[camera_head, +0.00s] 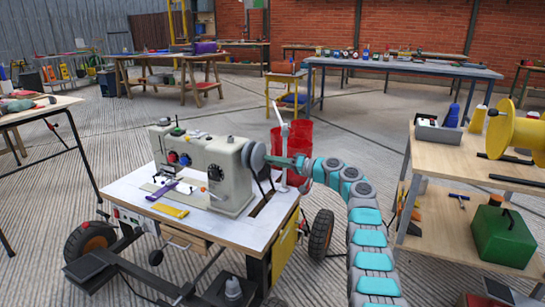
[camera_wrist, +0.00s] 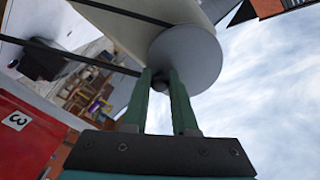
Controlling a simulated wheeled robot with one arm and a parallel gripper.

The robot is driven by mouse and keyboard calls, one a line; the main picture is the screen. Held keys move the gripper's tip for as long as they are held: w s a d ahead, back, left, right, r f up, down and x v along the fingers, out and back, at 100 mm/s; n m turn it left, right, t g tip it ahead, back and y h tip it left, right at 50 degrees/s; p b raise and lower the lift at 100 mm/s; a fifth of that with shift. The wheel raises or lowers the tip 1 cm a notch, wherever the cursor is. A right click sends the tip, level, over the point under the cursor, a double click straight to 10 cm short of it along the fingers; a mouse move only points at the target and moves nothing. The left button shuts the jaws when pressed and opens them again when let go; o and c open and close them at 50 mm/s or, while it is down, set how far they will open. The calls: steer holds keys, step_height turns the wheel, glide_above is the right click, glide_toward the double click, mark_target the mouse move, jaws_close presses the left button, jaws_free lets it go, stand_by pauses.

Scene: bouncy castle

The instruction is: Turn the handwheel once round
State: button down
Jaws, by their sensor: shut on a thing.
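A grey-white sewing machine (camera_head: 215,165) stands on a white-topped wheeled table. Its handwheel (camera_head: 256,155) is a grey disc at the machine's right end. In the wrist view the handwheel (camera_wrist: 190,58) shows as a pale round disc. My gripper (camera_head: 271,159) reaches the handwheel from the right. In the wrist view my gripper (camera_wrist: 160,74) has its two green fingers close together at the disc's lower left edge, shut on part of the handwheel. The fingers hide the exact part gripped.
The sewing table (camera_head: 245,232) bears a purple item and a yellow item. A red bin (camera_head: 298,136) stands behind my arm. A wooden shelf unit (camera_head: 437,226) with a yellow spool (camera_head: 508,131) and a green box (camera_head: 503,236) stands to the right. Workbenches stand farther back.

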stand_by(0.4)
steer(key=c, duration=0.7)
jaws_free()
steer(key=v, duration=0.7)
steer(key=shift+d+b, duration=0.35)
steer(key=shift+b, duration=0.1)
steer(key=shift+r, duration=0.1)
